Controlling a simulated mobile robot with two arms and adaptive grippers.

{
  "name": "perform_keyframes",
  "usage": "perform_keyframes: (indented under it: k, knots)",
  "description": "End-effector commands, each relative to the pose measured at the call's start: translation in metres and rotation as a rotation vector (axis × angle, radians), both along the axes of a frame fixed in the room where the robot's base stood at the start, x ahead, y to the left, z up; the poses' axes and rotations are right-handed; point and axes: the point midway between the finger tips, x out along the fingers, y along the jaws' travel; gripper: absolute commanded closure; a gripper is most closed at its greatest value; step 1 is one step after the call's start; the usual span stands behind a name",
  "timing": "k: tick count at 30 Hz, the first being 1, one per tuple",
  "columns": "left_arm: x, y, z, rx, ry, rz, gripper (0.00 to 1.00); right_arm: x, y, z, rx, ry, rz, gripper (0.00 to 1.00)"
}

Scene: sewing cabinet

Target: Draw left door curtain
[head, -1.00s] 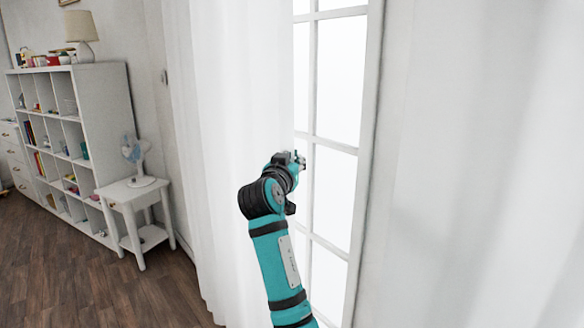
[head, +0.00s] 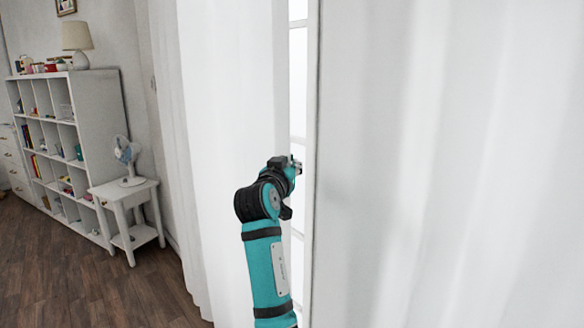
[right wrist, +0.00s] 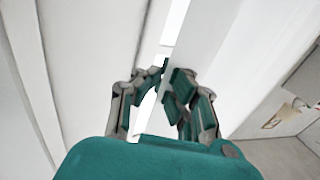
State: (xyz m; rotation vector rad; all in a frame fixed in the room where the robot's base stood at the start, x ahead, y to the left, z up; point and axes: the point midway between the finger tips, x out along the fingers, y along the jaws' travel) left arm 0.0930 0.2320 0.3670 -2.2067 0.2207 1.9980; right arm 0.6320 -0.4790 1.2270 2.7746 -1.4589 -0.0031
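The left door curtain (head: 235,130) hangs as a long white sheet left of the bright glass door (head: 298,100). Only a narrow strip of glass shows. My right gripper (head: 297,165) is at the curtain's right edge, at about mid-height in the picture. In the right wrist view, the right gripper's fingers (right wrist: 165,70) come together at the tips, at the edge of the white curtain (right wrist: 95,60). They look shut on that edge, though the pinched cloth is hard to make out. My left gripper is out of view.
Another broad white hanging surface (head: 440,160) fills the right side, close by. A white side table (head: 128,190) with a small fan (head: 127,155) and a cube shelf (head: 98,110) stand at the left. The wooden floor (head: 90,280) in front is clear.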

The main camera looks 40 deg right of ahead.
Motion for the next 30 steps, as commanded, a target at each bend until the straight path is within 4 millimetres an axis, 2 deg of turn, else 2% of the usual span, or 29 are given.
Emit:
perform_keyframes:
  k: [1, 6, 12, 15, 24, 30]
  knots:
    - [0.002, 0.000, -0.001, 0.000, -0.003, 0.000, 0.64, 0.000, 0.001, -0.006, 0.007, 0.010, -0.001, 1.00]
    - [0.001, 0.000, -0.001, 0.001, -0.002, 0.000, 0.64, 0.000, 0.001, -0.007, 0.008, 0.013, -0.003, 1.00]
    - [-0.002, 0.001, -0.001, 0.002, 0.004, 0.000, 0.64, -0.001, 0.000, -0.006, 0.006, 0.010, -0.003, 0.73]
    - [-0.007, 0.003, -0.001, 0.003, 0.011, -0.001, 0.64, -0.001, 0.000, -0.005, 0.005, 0.008, -0.003, 0.64]
    - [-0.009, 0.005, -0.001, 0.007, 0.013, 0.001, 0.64, -0.002, 0.003, -0.004, 0.004, 0.006, -0.003, 0.64]
    - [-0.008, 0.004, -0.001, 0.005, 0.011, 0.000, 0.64, -0.019, 0.028, -0.004, 0.005, 0.005, 0.001, 0.64]
